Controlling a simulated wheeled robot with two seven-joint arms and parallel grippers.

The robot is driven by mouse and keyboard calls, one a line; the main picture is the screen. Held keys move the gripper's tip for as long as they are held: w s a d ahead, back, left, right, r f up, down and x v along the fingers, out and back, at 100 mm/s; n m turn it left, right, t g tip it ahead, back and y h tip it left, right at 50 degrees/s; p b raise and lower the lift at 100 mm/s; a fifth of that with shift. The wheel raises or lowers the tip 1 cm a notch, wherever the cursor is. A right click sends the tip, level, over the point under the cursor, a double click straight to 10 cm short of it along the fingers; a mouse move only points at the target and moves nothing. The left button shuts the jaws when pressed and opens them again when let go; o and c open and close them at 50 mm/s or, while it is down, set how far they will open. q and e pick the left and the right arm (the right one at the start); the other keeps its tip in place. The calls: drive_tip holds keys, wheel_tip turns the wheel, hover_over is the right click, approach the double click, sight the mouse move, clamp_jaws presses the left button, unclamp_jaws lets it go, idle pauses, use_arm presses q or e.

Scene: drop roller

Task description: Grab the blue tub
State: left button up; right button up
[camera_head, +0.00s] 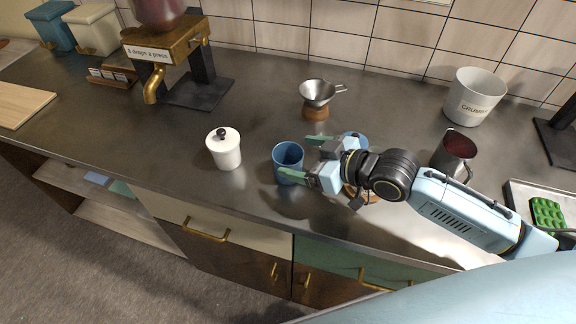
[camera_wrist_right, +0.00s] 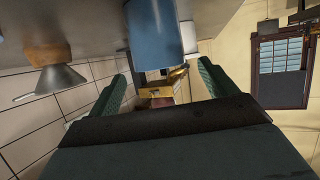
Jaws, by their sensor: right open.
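The blue tub (camera_head: 288,152) is a small open-topped cup that stands upright on the dark counter, near its front edge. My right gripper (camera_head: 297,156) comes in from the right and is open, with its green fingertips at the tub's near right and far right sides. In the right wrist view the tub (camera_wrist_right: 155,30) shows just ahead of and between the spread fingers (camera_wrist_right: 163,72). I cannot tell whether a finger touches it. My left gripper is not in view.
A white lidded jar (camera_head: 224,152) stands left of the tub. A steel funnel (camera_head: 317,92) on a wooden stand is behind. A brass dispenser (camera_head: 166,45) stands back left.

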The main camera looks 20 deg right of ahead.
sight(277, 151)
drive_tip(key=x, duration=0.6)
drive_tip(key=shift+w+a+f+b, duration=0.15)
drive_tip(key=shift+w+f+b, duration=0.1)
drive_tip(key=shift+b, duration=0.1)
drive_tip(key=shift+r, duration=0.1)
drive_tip(key=c, duration=1.1)
